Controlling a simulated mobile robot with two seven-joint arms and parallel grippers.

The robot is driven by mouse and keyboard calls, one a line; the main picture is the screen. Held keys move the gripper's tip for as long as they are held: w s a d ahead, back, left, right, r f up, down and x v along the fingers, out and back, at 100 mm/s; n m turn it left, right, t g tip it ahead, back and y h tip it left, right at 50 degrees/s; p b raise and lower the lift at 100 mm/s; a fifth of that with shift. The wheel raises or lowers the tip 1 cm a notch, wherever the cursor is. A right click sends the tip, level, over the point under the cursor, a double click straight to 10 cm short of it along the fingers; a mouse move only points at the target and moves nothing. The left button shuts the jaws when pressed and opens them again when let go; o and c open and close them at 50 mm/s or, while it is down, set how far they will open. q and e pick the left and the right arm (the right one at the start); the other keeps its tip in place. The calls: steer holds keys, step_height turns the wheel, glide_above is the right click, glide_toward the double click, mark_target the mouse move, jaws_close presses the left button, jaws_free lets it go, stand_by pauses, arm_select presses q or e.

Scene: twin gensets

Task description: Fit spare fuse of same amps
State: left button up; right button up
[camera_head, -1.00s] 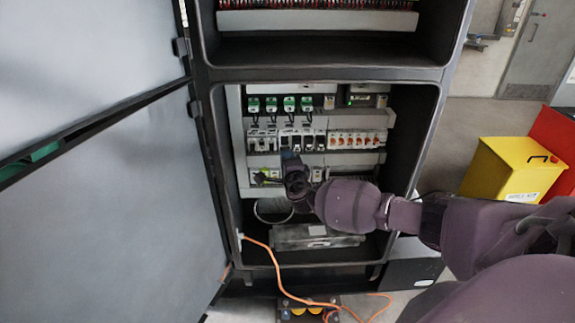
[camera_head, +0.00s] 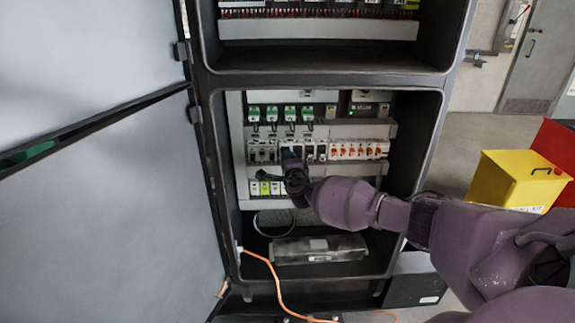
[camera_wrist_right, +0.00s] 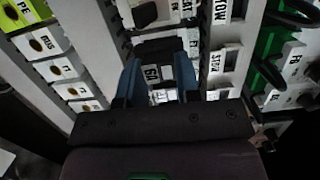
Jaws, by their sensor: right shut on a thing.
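My right gripper (camera_head: 291,158) reaches into the lower cabinet bay at the row of modules. In the wrist view its two blue fingers (camera_wrist_right: 160,78) are closed on a dark fuse holder (camera_wrist_right: 153,48) with a white label between them. The fingers hide much of this holder, and no amp rating can be read. White and dark modules (camera_head: 262,151) stand left of the gripper in the head view. No loose fuse can be made out. My left gripper is out of view.
Orange-handled breakers (camera_head: 355,150) continue the row to the right. Green modules (camera_head: 290,113) sit above. A grey box (camera_head: 318,249) lies on the bay floor. The open door (camera_head: 105,190) bounds the left; an orange cable (camera_head: 272,275) hangs in front. A yellow bin (camera_head: 515,180) stands right.

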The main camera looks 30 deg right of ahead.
steer(key=shift+p, duration=0.35)
stand_by(0.7)
steer(key=shift+w+d, duration=0.4)
steer(key=shift+w, duration=0.15)
stand_by(2.2)
steer(key=o, duration=1.1)
steer(key=p+v, duration=0.1)
steer(key=v, duration=0.9)
steer(key=shift+s+a, duration=0.15)
steer(key=shift+s, duration=0.25)
